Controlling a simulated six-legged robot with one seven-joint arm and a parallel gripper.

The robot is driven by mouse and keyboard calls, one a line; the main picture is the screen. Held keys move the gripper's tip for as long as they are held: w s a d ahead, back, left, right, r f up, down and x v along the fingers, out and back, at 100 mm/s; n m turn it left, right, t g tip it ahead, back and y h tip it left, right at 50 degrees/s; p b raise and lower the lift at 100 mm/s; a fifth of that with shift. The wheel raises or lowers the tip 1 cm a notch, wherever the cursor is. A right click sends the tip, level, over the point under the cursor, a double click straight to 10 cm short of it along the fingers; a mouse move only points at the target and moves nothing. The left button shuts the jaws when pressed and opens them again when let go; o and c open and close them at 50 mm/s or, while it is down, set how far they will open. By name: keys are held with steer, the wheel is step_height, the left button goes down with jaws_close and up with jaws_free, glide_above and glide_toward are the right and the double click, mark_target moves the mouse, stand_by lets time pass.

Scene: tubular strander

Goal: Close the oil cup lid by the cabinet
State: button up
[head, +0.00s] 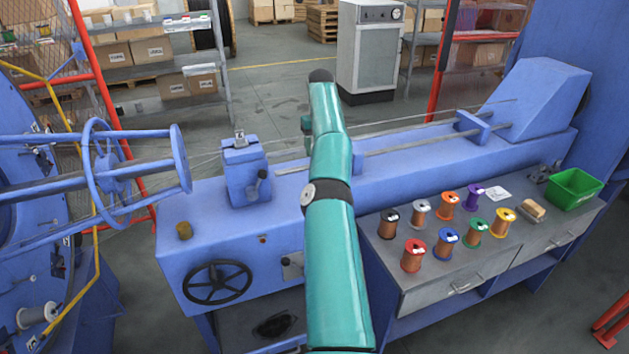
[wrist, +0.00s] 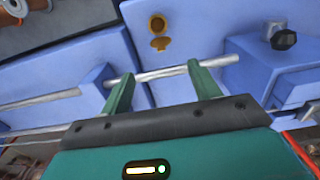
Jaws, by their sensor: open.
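In the wrist view a brass oil cup (wrist: 157,22) sits on the blue machine bed, with a dark mouth showing. Its small brass lid (wrist: 160,43) stands open beside the mouth, on the side toward my fingers. My gripper (wrist: 159,69) is open and empty, its two green fingers apart, with the lid just beyond the gap between the tips. I see no contact with the lid. In the head view my arm covers the gripper and this cup. A brass cylinder (head: 184,231) stands on the bed's left end there.
A metal shaft (wrist: 165,73) crosses behind the fingertips, between a blue block (wrist: 95,88) and a blue housing (wrist: 265,65) with a black knob (wrist: 284,39). A grey cabinet (head: 368,55) stands behind the machine. Several wire spools (head: 447,240) stand on the right workbench (head: 415,287).

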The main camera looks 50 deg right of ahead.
steer(key=shift+w+d+f, duration=0.15)
steer(key=shift+d+f, duration=0.05)
steer(key=shift+f, duration=0.6)
step_height(320, 180, down, 12)
steer(key=shift+w+a+f, duration=0.1)
steer(key=shift+a, duration=0.05)
steer(key=shift+c, duration=0.2)
steer(key=c, duration=0.9)
